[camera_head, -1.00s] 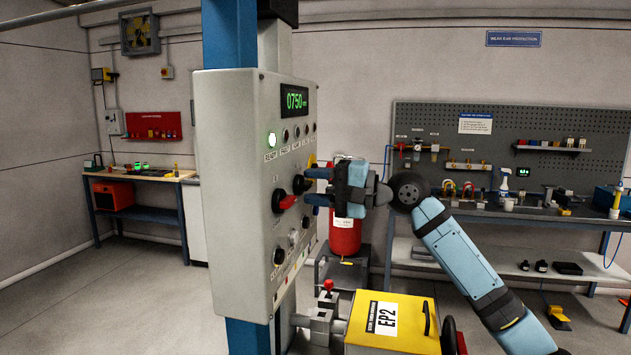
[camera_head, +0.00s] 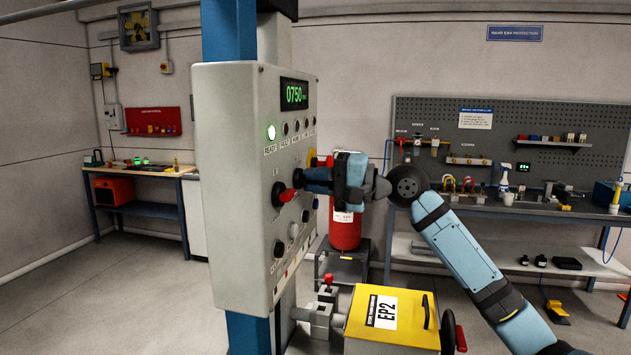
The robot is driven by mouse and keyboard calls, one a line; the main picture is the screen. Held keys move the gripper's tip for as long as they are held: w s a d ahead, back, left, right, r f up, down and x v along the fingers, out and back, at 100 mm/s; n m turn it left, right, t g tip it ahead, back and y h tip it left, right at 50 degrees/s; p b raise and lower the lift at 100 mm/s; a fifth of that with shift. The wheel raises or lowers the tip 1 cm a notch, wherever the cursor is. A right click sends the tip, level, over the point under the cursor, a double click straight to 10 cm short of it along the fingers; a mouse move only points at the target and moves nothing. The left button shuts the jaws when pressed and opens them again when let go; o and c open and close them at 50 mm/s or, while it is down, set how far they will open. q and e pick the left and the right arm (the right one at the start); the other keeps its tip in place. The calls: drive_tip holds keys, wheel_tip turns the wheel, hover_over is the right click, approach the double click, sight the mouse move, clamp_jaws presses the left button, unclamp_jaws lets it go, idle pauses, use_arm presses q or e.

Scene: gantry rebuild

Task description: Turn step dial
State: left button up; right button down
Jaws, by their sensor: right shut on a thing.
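The grey control panel (camera_head: 232,190) stands upright left of centre, with dials on its right-hand face. My right gripper (camera_head: 304,179) reaches in from the right and is shut on a black dial (camera_head: 297,178) in the upper row of dials. The fingers hide most of this dial, so its pointer and marks cannot be read. A red-handled switch (camera_head: 285,195) sits just left of and below it, very close to the fingers. The green display (camera_head: 294,95) above reads 0750. My left gripper is not in view.
Smaller knobs (camera_head: 293,230) sit lower on the panel. A red cylinder (camera_head: 345,230) is behind the gripper. A workbench (camera_head: 480,212) stands at the back right.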

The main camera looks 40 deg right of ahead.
drive_tip(key=n+b, duration=0.5)
drive_tip(key=n, duration=1.1)
drive_tip(key=shift+n, duration=0.4)
idle(0.3)
drive_tip(key=c, duration=1.2)
unclamp_jaws()
drive_tip(key=shift+o, duration=0.2)
